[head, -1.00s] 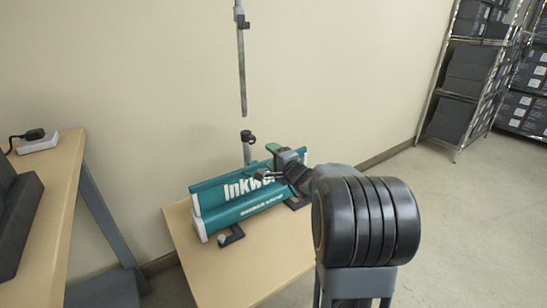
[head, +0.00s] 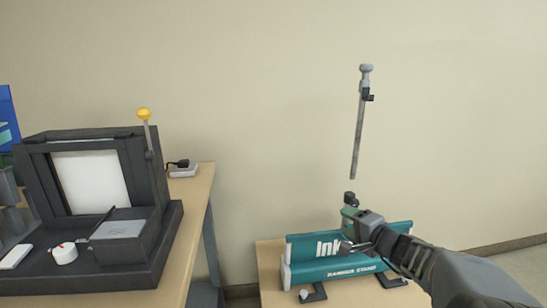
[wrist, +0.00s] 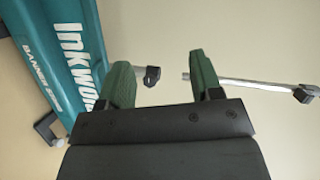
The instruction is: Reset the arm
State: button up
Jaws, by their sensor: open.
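My gripper (head: 350,228) is at the end of my arm, which comes in from the lower right of the head view. It is over the teal "Inkwork" banner stand (head: 330,270), near its short upright post with a black cap (head: 350,198). In the wrist view my green-padded gripper fingers (wrist: 160,70) are apart with nothing held between them. The black cap (wrist: 152,75) shows beyond and between the fingertips. A grey pole (head: 357,135) appears above the post, with a gap below its lower end; it also shows in the wrist view (wrist: 245,84).
The banner stand rests on a low wooden table (head: 268,262). At left, a black machine (head: 110,250) with a yellow-knobbed lever (head: 144,114) stands on another wooden table (head: 200,200), beside a white power strip (head: 184,171). A plain wall stands behind. Open floor shows at far right.

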jog(key=s+a+r+n+g+p, duration=0.75)
jog(key=s+a+r+p, duration=0.3)
jog(key=s+p, duration=0.2)
jog(key=s+d+r+n+g+h+p, duration=0.3)
jog(key=s+r+h+p, duration=0.4)
jog(key=p, duration=0.6)
notch_tip(320, 180, up, 2)
jog(key=shift+s+d+r+n, duration=0.2)
jog(key=shift+s+d+n, duration=0.45)
jog(key=shift+s, duration=0.55)
